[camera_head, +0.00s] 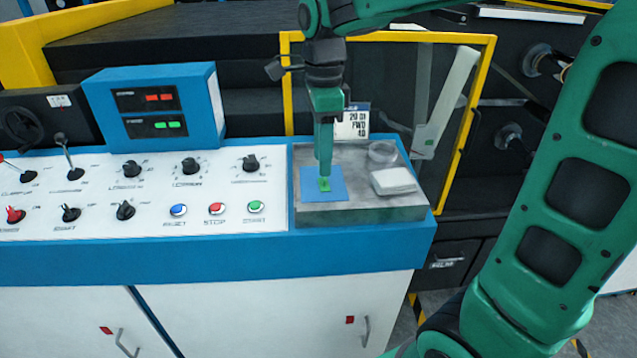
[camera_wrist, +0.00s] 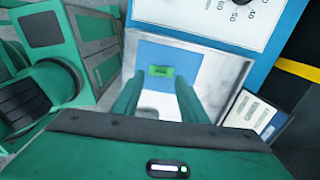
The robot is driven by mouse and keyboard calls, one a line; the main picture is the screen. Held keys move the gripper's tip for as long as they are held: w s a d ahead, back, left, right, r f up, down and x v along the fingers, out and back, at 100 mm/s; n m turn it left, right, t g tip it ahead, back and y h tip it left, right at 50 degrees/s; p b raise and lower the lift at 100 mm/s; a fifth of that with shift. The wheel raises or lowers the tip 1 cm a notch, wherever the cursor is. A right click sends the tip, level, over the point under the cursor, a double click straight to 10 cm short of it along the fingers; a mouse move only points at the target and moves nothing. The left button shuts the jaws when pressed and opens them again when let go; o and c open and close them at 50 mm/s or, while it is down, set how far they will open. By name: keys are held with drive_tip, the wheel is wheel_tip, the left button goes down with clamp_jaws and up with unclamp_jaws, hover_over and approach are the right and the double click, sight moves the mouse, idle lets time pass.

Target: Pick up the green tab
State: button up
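The green tab (camera_head: 325,185) is a small flat piece on a blue square sheet (camera_head: 310,194), which lies on the grey metal tray on top of the console. In the wrist view the tab (camera_wrist: 161,71) lies on the blue sheet (camera_wrist: 190,62), ahead of and between my finger lines. My gripper (camera_head: 324,172) points straight down over the tab in the head view. In the wrist view its two fingers (camera_wrist: 157,97) are spread apart with nothing between them. The exact height of the fingertips above the tab is hard to tell.
The grey tray (camera_head: 370,212) also holds a white folded cloth (camera_head: 393,181) and a clear round dish (camera_head: 382,152) to the right. A label card (camera_head: 354,122) stands behind. The control panel (camera_head: 100,215) with knobs and buttons lies left. A yellow-framed guard (camera_head: 462,140) rises behind.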

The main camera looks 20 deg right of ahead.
sight(324, 181)
drive_tip(key=shift+w+d+f, duration=0.15)
drive_tip(key=shift+f, duration=1.05)
drive_tip(key=shift+w+d+f, duration=0.1)
drive_tip(key=shift+f, duration=1.05)
clamp_jaws()
